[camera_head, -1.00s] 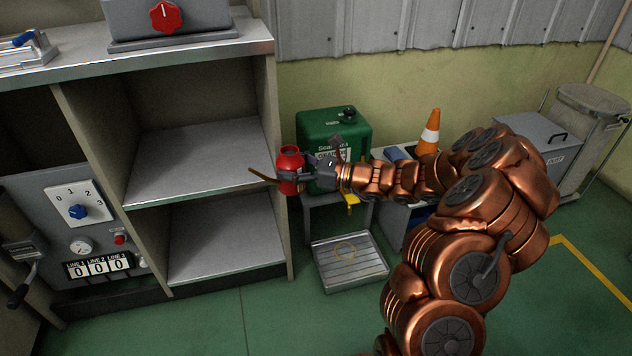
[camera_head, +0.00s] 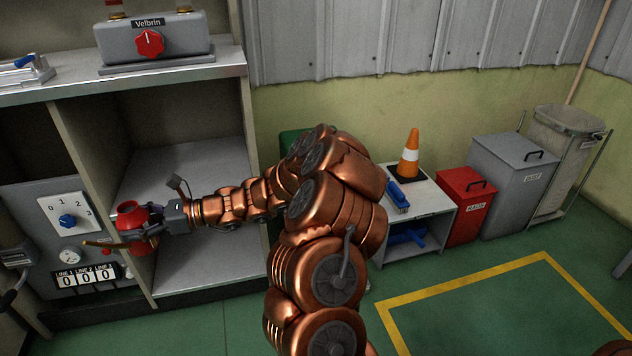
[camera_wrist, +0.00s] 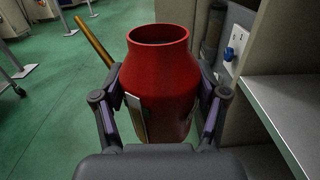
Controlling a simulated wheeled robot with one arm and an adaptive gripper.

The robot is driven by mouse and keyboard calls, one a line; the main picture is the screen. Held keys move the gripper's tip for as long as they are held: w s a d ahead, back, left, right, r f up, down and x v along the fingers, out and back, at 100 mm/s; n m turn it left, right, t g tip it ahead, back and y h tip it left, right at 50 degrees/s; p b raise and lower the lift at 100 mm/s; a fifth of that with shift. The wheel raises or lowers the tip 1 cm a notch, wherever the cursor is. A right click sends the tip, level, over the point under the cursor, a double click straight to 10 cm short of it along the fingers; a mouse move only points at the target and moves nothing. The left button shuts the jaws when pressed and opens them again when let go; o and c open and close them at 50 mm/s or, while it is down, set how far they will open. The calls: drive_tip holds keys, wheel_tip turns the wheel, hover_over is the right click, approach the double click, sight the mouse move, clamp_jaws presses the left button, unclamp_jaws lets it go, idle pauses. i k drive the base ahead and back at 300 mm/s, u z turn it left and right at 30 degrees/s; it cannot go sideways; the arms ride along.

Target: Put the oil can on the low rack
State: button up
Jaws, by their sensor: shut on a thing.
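The red can with a thin brass-coloured spout, which I take as the oil can (camera_head: 128,214), is at the left in the head view. My gripper (camera_head: 150,222) is shut on its body. In the wrist view the can (camera_wrist: 160,75) sits between the two fingers (camera_wrist: 163,105), its round open mouth facing up. It is held in the air in front of the shelf unit, by the upright divider. The slatted floor tray seen earlier is hidden behind my arm now. I cannot tell for sure which piece is the low rack.
The shelf unit has a middle shelf (camera_head: 190,165) and a bottom shelf (camera_head: 205,265), both bare where visible. A control panel (camera_head: 70,225) is left of the can. A small stand (camera_head: 425,195) bears an orange cone (camera_head: 409,150). Red (camera_head: 465,205) and grey (camera_head: 512,170) bins stand right.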

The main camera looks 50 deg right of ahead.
sight(421, 200)
drive_tip(key=u, duration=1.35)
drive_tip(key=k, duration=1.55)
drive_tip(key=z, duration=2.35)
drive_tip(key=i, duration=0.5)
